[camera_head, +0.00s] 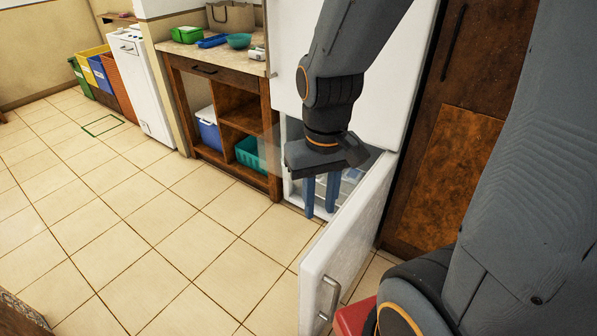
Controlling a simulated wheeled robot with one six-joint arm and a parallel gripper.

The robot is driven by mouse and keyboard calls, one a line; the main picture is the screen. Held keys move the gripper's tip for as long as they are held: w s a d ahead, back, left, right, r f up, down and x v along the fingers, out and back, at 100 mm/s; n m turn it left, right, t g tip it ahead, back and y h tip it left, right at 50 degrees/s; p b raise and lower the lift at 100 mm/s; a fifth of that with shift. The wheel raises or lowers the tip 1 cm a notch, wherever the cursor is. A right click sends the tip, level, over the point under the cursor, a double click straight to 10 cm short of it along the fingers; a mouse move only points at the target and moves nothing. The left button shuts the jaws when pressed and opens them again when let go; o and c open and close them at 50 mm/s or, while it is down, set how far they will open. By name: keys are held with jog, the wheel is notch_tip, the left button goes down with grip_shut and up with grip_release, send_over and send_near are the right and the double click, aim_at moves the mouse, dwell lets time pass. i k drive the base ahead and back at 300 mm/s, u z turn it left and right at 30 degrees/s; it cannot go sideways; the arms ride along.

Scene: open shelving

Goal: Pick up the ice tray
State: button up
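I cannot clearly make out the ice tray. My gripper (321,214) points down into the open lower compartment of the white fridge (393,120). Its two blue fingers are apart, with a gap between them and nothing visibly held. Pale bluish contents (353,175) show in the compartment just right of the fingers, partly hidden by my gripper; I cannot tell what they are. On the counter at the back, a flat blue tray (213,41) lies between a green container (186,34) and a teal bowl (238,41).
The open fridge door (345,235) stands close to the right of my gripper, its handle facing front. A wooden shelf unit (238,120) with a teal basket (250,155) is to the left. A red object (352,317) is at the bottom.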

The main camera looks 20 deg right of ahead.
aim_at(216, 40)
jog(key=u, duration=0.55)
jog(key=k, duration=1.3)
jog(key=u, duration=0.65)
jog(key=i, duration=2.9)
jog(key=z, duration=1)
jog(key=i, duration=1.65)
jog(key=z, duration=0.95)
